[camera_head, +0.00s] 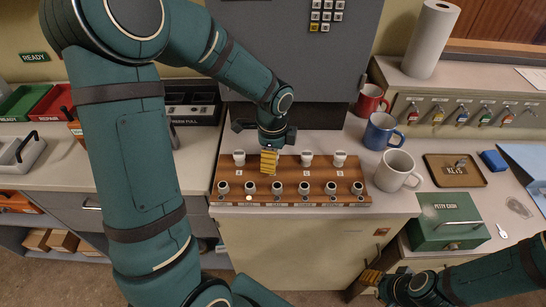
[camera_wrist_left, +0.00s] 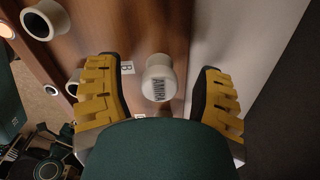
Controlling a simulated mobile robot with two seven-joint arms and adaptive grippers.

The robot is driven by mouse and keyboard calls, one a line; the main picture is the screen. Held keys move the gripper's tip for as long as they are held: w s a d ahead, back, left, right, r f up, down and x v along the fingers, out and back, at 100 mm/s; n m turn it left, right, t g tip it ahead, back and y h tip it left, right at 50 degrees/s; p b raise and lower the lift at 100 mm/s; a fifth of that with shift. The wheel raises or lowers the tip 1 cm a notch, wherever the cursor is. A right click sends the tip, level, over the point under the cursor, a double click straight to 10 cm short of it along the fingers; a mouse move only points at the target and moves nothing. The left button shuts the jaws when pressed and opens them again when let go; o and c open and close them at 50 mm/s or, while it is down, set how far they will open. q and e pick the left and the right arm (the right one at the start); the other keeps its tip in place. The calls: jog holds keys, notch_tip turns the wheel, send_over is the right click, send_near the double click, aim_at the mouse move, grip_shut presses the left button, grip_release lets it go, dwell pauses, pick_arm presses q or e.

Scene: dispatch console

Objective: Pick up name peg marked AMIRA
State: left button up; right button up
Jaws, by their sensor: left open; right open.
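The white name peg marked AMIRA (camera_wrist_left: 158,84) stands in the wooden peg board, beside a small label B, in the left wrist view. My left gripper (camera_wrist_left: 157,98) is open, with one yellow finger on each side of the peg and a gap on both sides. In the head view my left gripper (camera_head: 269,161) is over the back row of the peg board (camera_head: 290,174) and hides this peg. My right gripper (camera_head: 371,277) is open and empty at the lower right, low in front of the counter.
Other white pegs stand in the back row, such as one at the left (camera_head: 239,157), and several in the front row. A white mug (camera_head: 396,171), a blue mug (camera_head: 381,131) and a red mug (camera_head: 370,100) stand right of the board. A grey cabinet (camera_head: 297,50) rises behind.

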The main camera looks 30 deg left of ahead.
pick_arm(q)
jog(key=shift+f, duration=0.15)
jog(key=c, duration=1)
